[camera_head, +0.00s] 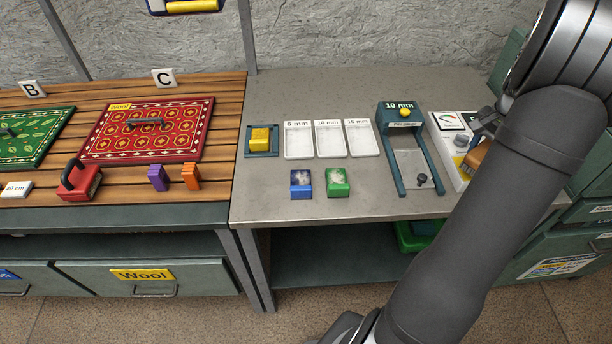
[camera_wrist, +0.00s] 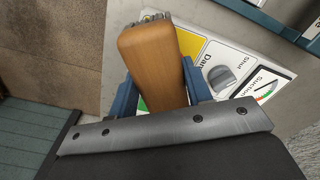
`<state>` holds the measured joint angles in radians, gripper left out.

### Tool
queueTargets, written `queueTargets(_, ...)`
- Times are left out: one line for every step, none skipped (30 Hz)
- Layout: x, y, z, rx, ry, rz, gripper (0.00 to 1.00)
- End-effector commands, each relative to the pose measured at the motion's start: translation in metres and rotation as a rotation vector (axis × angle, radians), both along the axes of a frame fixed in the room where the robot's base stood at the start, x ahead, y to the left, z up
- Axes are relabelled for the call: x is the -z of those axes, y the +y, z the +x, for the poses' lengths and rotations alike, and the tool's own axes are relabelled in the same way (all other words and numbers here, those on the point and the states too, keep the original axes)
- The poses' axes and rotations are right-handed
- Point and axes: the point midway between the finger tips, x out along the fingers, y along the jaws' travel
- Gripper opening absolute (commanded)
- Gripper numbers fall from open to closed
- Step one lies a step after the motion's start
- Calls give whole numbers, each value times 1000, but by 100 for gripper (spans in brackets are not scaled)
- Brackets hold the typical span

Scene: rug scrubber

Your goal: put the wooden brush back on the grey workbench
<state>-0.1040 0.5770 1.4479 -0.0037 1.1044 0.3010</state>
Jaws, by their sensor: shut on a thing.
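The wooden brush (camera_wrist: 152,62) is between the two blue fingers of my gripper (camera_wrist: 158,90) in the wrist view. My gripper is shut on it. In the head view a small part of the brush (camera_head: 478,152) shows beside my arm, over the white control panel at the right end of the bench; most of it is hidden by the arm. The grey workbench (camera_head: 262,190) spans the middle of the head view. I cannot tell whether the brush touches the panel or hangs above it.
The bench holds white trays (camera_head: 298,142), a yellow block (camera_head: 260,138), a blue block (camera_head: 301,183), a green block (camera_head: 337,182) and a pile gauge (camera_head: 395,115). A control panel (camera_wrist: 215,60) with a knob lies near my gripper. Bare bench shows along the front left.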

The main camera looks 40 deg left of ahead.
Motion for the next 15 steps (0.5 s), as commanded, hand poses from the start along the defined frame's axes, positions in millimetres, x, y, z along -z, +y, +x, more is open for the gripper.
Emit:
queueTargets(-2, 16, -5, -31, -1, 0, 27)
queueTargets(-3, 25, -8, -49, 0, 0, 27)
queueTargets(-4, 36, -13, -73, 1, 0, 27)
queueTargets(-5, 46, -17, -92, 0, 0, 27)
queueTargets(-6, 55, -21, -112, 0, 1, 27)
queueTargets(-8, 69, -27, -141, 0, 0, 27)
queueTargets(-8, 80, -33, -164, 1, 0, 27)
queueTargets(-9, 90, -39, -188, 2, 0, 27)
queueTargets(-11, 105, -47, -221, 1, 0, 27)
queueTargets(-13, 116, -53, -247, 2, 0, 27)
queueTargets(-13, 127, -61, -273, 3, 0, 27)
queueTargets(-15, 142, -71, -308, 3, 1, 27)
queueTargets(-16, 152, -78, -335, 3, 0, 27)
queueTargets(-17, 162, -86, -361, 3, 0, 27)
queueTargets(-18, 175, -97, -396, 4, 0, 27)
